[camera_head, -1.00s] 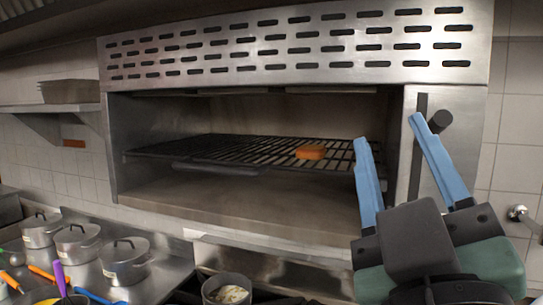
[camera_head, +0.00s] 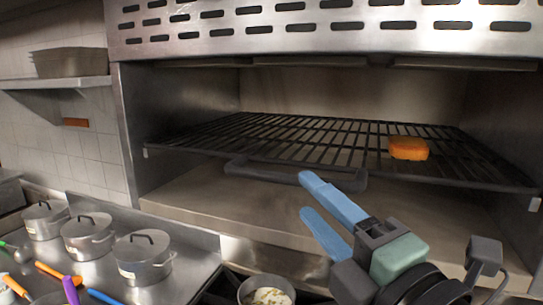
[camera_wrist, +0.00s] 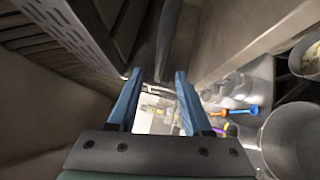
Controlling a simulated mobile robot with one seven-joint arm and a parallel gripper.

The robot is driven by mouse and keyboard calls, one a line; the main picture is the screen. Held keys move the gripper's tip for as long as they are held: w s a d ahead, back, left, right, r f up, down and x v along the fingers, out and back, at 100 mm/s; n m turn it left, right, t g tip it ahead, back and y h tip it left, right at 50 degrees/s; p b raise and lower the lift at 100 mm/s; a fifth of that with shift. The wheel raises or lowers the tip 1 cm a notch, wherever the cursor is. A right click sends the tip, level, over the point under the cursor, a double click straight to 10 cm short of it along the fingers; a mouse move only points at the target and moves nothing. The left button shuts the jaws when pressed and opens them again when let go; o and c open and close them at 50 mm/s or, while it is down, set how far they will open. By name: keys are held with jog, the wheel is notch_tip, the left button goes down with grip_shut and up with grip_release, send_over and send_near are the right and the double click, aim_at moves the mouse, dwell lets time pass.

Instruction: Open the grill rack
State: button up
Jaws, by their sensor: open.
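The grill rack (camera_head: 330,140) is a dark barred grate lying level inside the open-fronted metal oven. Its dark handle bar (camera_head: 270,175) sticks out at the front edge. My gripper (camera_head: 307,197) is open and empty, its blue fingers pointing left, one above the other, in the head view. The upper finger overlaps the right part of the handle in that view; whether they touch I cannot tell. In the wrist view my gripper (camera_wrist: 158,76) shows both fingers apart, with a dark bar, likely the handle, running just beyond the tips.
An orange-brown piece of food (camera_head: 408,148) lies on the rack's right side. A vented metal panel (camera_head: 320,25) hangs above. Several lidded pots (camera_head: 143,260) stand on the counter at lower left. A pan (camera_head: 266,291) with pale food sits below the oven front.

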aim_at(284, 175)
jog(key=p+x, duration=0.4)
jog(key=x, duration=0.6)
jog(key=shift+f, duration=0.15)
jog(key=shift+c, duration=0.3)
grip_shut()
dwell(0.6)
